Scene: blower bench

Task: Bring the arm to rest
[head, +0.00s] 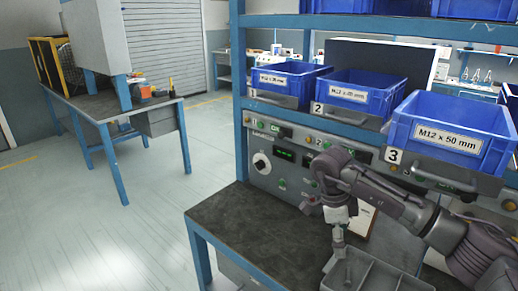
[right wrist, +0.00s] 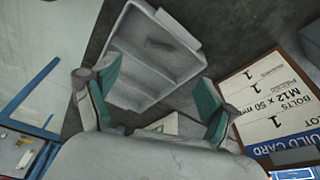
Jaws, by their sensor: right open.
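My right arm comes in from the right in the head view. Its gripper (head: 338,246) points down above the left part of a grey divided tray (head: 398,276) at the bench's front. In the right wrist view the two green-padded fingers of this gripper (right wrist: 157,80) stand wide apart with nothing between them. The tray (right wrist: 125,91) lies beyond the fingertips there; small dark pieces, perhaps bolts, sit in one compartment. Whether the fingers touch the tray is unclear. My left gripper is in neither view.
Blue bins (head: 450,137) labelled with bolt sizes stand on the shelf above a control panel (head: 291,160). A build card (right wrist: 262,108) lies beside the tray. The dark bench top (head: 265,220) left of the arm is clear. A second bench (head: 105,105) stands far left.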

